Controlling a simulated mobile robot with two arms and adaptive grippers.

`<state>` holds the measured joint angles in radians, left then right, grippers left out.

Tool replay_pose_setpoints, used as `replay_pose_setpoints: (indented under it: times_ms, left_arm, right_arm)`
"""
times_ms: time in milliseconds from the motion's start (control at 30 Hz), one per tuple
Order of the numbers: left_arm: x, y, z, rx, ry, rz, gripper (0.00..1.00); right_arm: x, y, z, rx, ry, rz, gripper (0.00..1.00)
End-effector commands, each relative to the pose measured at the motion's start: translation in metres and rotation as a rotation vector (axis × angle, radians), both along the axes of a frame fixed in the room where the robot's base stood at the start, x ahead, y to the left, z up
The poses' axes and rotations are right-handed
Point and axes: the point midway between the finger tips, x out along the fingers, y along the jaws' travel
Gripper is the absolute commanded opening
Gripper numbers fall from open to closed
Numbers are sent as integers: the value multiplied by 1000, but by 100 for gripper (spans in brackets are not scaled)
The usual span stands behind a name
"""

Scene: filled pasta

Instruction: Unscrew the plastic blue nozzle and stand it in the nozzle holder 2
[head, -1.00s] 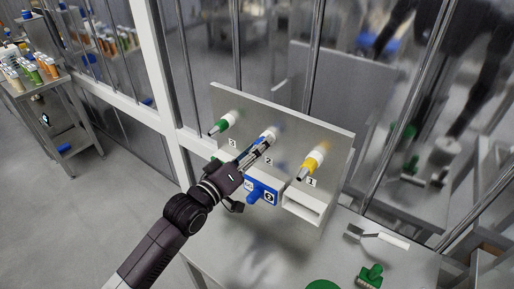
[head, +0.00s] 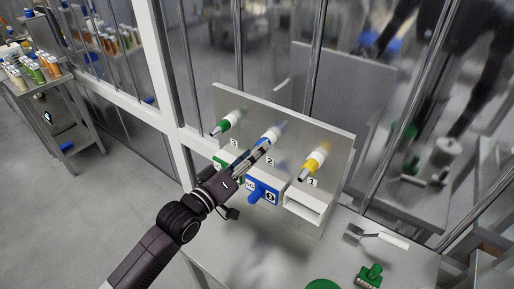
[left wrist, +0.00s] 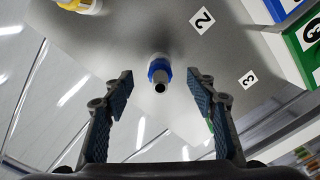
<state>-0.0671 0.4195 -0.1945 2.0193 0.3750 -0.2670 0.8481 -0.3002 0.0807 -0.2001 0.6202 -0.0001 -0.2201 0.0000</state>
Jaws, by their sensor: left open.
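The blue nozzle (head: 271,134) sits on its mount on the slanted metal panel, beside label 2. In the left wrist view the nozzle (left wrist: 159,71) shows end-on, with a blue ring and a dark opening. My left gripper (head: 263,147) is in front of it; in the left wrist view its open fingers (left wrist: 160,84) stand on either side with gaps, apart from the nozzle. A blue holder (head: 262,190) is mounted below the panel's middle; its label is too small to read surely. My right gripper is not in view.
A green nozzle (head: 227,122) and a yellow nozzle (head: 314,161) flank the blue one on the panel (head: 290,125). A green holder (head: 225,162) is beside the blue holder. A scraper (head: 375,236) and a green object (head: 370,275) lie on the table.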

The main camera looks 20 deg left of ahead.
Motion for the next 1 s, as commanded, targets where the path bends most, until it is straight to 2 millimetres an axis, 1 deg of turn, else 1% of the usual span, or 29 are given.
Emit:
replay_pose_setpoints:
  times_ms: [100,500,633,1000]
  left_arm:
    - [-10,3,0,1,3,0,52]
    - [-38,14,0,-1,2,0,52]
    - [-42,15,0,-1,1,-1,52]
    - [-45,16,0,-1,1,-1,52]
  right_arm:
    - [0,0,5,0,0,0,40]
    - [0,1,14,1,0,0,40]
    - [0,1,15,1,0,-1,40]
    - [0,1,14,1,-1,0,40]
